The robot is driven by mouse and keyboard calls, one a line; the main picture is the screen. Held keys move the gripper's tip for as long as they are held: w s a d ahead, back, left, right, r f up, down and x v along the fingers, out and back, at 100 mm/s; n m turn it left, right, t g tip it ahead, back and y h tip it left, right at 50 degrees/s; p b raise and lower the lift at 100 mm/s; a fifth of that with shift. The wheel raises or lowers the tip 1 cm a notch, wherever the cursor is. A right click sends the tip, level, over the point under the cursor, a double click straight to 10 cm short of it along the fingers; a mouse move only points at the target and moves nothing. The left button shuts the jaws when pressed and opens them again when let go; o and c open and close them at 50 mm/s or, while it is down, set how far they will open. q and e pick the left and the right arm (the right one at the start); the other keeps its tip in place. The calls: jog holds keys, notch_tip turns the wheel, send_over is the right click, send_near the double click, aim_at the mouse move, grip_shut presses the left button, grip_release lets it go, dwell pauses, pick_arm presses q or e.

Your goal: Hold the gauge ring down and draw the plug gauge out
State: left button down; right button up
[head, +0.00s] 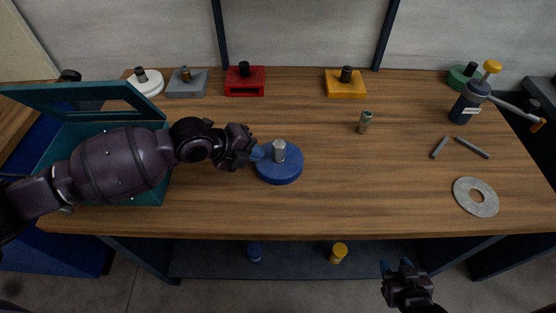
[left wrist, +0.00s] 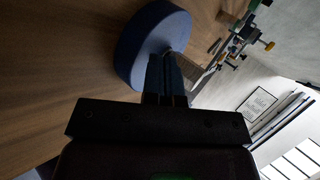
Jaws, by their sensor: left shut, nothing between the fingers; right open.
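A round blue gauge ring (head: 279,173) lies on the workbench near the middle. A grey plug gauge (head: 279,150) stands upright in its centre. In the left wrist view, the blue ring (left wrist: 150,38) is just beyond the fingertips, and the grey plug (left wrist: 193,70) is partly hidden behind the fingers. My left gripper (head: 257,152) is shut and empty at the ring's left side, close to the plug; I cannot tell whether it touches the ring. My right gripper (head: 395,267) is open and empty, in front of the bench's front edge, well away from the ring.
A teal open box (head: 150,190) stands at the left under my left arm. Red (head: 245,90) and yellow (head: 345,90) blocks line the back. A small cylinder (head: 365,121), grey bars (head: 471,147) and a flat grey washer (head: 463,199) lie to the right.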

pick_arm(q)
jog(key=shift+f, duration=0.5)
pick_arm(e)
jog(key=shift+w+a+f, duration=0.1)
jog(key=shift+w+f, duration=0.1)
jog(key=shift+w, duration=0.2)
jog(key=shift+s+f, duration=0.1)
jog(key=shift+s, duration=0.15)
pick_arm(q)
jog(key=shift+b, duration=0.3)
pick_arm(e)
jog(key=shift+s+f, duration=0.1)
jog(key=shift+s, duration=0.2)
jog(key=shift+w, duration=0.2)
pick_arm(q)
jog(key=shift+f, duration=0.1)
pick_arm(e)
jog(key=shift+w+r, duration=0.2)
jog(key=shift+w, duration=0.1)
jog(key=shift+s+f, duration=0.1)
jog(key=shift+s, duration=0.05)
